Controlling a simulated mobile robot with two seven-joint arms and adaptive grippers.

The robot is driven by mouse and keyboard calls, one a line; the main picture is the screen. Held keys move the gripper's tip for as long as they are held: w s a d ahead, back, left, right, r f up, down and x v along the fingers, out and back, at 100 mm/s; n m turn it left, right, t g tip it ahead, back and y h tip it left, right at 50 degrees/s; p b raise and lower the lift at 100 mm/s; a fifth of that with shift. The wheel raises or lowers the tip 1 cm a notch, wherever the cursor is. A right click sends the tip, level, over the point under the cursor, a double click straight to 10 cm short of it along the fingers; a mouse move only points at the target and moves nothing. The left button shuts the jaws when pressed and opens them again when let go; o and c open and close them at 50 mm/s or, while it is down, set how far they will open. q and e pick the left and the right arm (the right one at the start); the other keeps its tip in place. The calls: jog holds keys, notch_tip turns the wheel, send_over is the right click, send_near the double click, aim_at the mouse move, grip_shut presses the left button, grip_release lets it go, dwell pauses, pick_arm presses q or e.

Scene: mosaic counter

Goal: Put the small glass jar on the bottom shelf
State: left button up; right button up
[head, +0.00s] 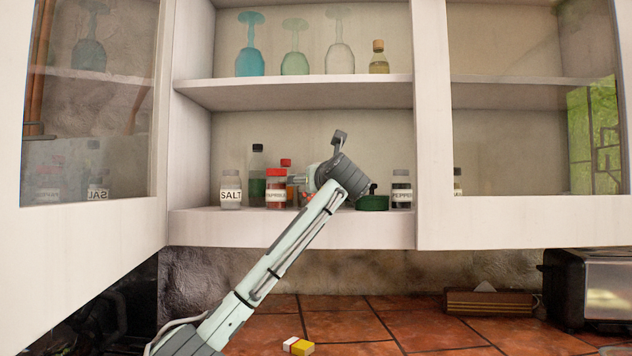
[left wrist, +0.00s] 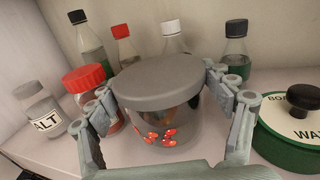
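The small glass jar (left wrist: 160,122) has a grey lid and red markings. In the left wrist view it is upright between the fingers of my left gripper (left wrist: 158,85). The fingers close in on both sides at lid height and appear to touch it. In the head view my left arm reaches up to the bottom shelf (head: 290,229), and my left gripper (head: 298,183) is over it, partly hidden by the arm. The jar is mostly hidden there. Its base is hidden, so I cannot tell whether it rests on the shelf. My right gripper is not in view.
The salt jar (head: 231,189), red-lidded paprika jar (head: 276,190) and dark bottles stand left of my gripper. A green round tin (head: 372,202) and the pepper jar (head: 401,190) stand right. Glasses fill part of the upper shelf (head: 300,94). Open cabinet doors flank the opening.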

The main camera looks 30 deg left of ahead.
pick_arm(q)
jog(key=shift+r, duration=0.15)
jog(key=shift+s+d, duration=0.25)
jog(key=b+v, duration=0.1)
jog(key=v, duration=0.5)
jog(key=shift+s+d+b, duration=0.25)
jog(key=shift+s+b, duration=0.05)
jog(key=v, duration=0.4)
jog(key=shift+s+d, duration=0.2)
jog(key=shift+s, duration=0.05)
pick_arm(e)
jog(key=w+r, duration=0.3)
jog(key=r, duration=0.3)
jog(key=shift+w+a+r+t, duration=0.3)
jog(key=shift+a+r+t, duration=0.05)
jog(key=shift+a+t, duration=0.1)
